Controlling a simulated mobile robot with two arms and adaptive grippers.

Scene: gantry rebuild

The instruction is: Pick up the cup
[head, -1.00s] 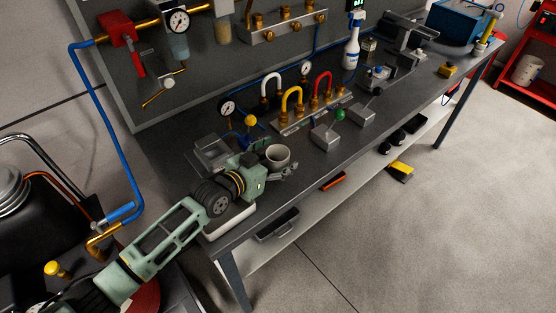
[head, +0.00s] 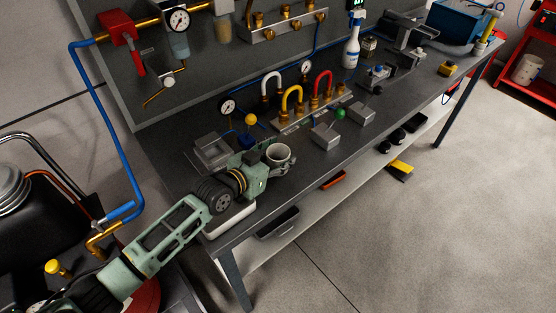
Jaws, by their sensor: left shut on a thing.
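The cup (head: 279,158) is a light grey, open-topped cup near the front edge of the dark workbench, toward its left end. My left gripper (head: 278,166) reaches in from the lower left and is shut on the cup, with a finger showing at the cup's right side. The cup looks upright. Its lower part is hidden by the gripper, so I cannot tell whether its base touches the bench. My right gripper is not in view.
Behind the cup stand a yellow-knobbed lever (head: 249,130) and a gauge (head: 227,107). To the right are a green-knobbed box (head: 328,134) and a manifold with coloured hoses (head: 292,106).

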